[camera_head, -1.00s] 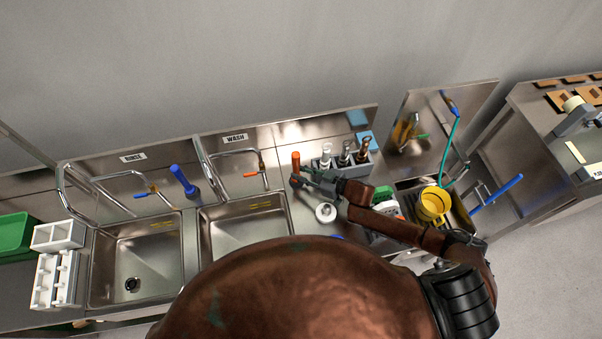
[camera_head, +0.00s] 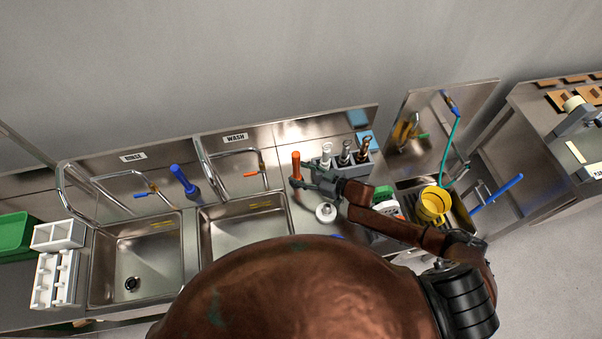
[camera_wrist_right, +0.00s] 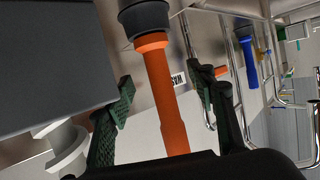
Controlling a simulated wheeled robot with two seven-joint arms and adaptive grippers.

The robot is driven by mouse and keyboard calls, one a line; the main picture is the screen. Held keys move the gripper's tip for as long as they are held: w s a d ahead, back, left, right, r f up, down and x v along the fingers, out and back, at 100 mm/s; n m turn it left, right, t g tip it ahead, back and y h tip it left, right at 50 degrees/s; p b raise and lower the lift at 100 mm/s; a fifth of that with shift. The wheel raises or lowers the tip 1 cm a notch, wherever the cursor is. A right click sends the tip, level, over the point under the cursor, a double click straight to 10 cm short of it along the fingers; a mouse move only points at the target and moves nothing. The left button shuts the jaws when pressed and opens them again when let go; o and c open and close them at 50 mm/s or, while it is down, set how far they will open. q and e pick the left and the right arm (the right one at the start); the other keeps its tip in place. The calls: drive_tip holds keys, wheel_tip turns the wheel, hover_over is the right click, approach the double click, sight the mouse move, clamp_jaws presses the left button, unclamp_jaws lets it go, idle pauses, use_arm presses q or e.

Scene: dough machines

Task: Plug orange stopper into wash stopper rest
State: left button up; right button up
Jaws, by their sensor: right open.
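The orange stopper (camera_head: 296,166) stands upright on the steel counter, right of the wash sink. In the right wrist view, its orange handle (camera_wrist_right: 167,105) ends in a dark, wider base (camera_wrist_right: 143,18). My right gripper (camera_head: 302,176) is open at the handle. In the wrist view, its green-padded fingers (camera_wrist_right: 165,92) are on either side of the handle, with gaps on both sides. I cannot clearly make out the wash stopper rest; the stopper's foot is partly hidden by the gripper in the head view. My left gripper is not in view.
The wash sink (camera_head: 204,240) lies to the left. A blue stopper (camera_head: 181,177) stands between the sinks. A grey holder (camera_head: 362,171) with bottles stands close right of the gripper. A white round item (camera_head: 326,213) lies in front, and a faucet (camera_head: 214,166) is left.

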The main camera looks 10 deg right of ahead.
drive_tip(key=shift+s+d+r, duration=0.15)
drive_tip(key=shift+d, duration=0.05)
idle(0.5)
drive_tip(key=shift+p+v, duration=0.9)
drive_tip(key=shift+v, duration=0.15)
drive_tip(key=shift+s+d+r, duration=0.15)
drive_tip(key=shift+s+d, duration=0.1)
drive_tip(key=shift+s+d+r+p, duration=0.15)
drive_tip(key=shift+s+d+p, duration=0.1)
drive_tip(key=shift+p, duration=0.2)
drive_tip(key=shift+s+d, duration=0.1)
drive_tip(key=v, duration=1.2)
idle(0.9)
